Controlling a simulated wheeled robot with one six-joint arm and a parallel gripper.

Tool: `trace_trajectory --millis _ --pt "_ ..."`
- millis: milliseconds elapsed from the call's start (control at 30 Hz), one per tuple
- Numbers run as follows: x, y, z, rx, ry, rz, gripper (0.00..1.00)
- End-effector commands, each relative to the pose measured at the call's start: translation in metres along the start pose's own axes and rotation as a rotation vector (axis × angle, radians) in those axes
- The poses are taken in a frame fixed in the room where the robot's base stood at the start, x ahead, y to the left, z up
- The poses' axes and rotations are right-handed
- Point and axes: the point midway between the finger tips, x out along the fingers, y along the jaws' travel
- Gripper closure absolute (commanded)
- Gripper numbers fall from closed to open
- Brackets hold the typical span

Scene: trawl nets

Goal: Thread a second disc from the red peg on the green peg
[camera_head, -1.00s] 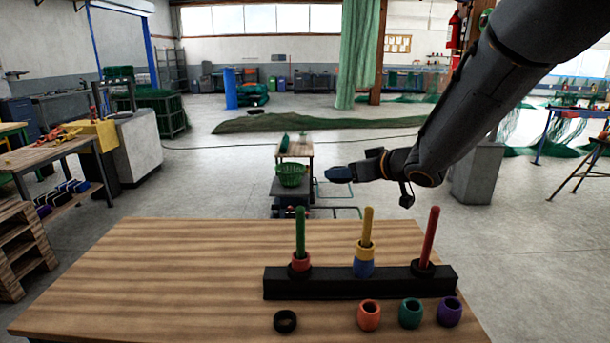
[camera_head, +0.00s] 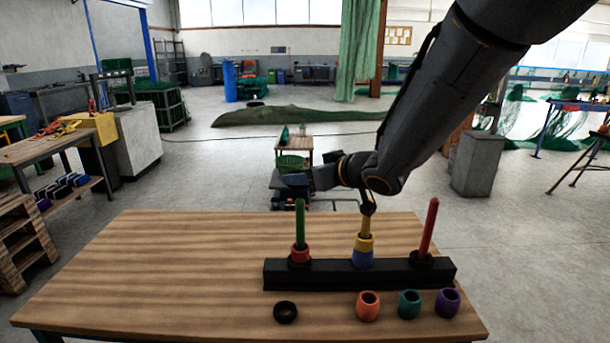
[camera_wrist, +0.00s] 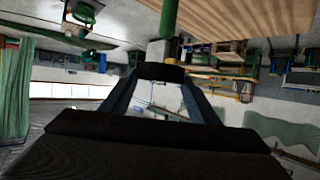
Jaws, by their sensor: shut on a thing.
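The green peg (camera_head: 299,222) stands upright at the left of the black base bar (camera_head: 330,275). A black disc (camera_head: 299,263) and a red bead (camera_head: 300,251) sit at its foot. The red peg (camera_head: 429,228) leans slightly at the bar's right, with a black disc (camera_head: 421,262) at its foot. My gripper (camera_head: 297,180) is just above the green peg's top in the head view. In the wrist view my gripper (camera_wrist: 160,74) is shut on a black disc (camera_wrist: 160,73), seen edge-on. The green peg (camera_wrist: 169,18) shows just beyond the disc, apart from it in the picture.
The yellow peg (camera_head: 366,226) stands mid-bar with a yellow bead (camera_head: 364,243) and blue bead (camera_head: 362,258). In front lie a black ring (camera_head: 285,312) and orange (camera_head: 368,306), teal (camera_head: 409,304) and purple (camera_head: 447,302) beads. The table's left (camera_head: 150,280) is clear.

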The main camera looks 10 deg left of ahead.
Motion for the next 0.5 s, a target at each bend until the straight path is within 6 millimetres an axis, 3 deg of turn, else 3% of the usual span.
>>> trace_trajectory --millis 500 --pt "0.012 0.001 0.029 -0.002 0.001 0.0 0.7"
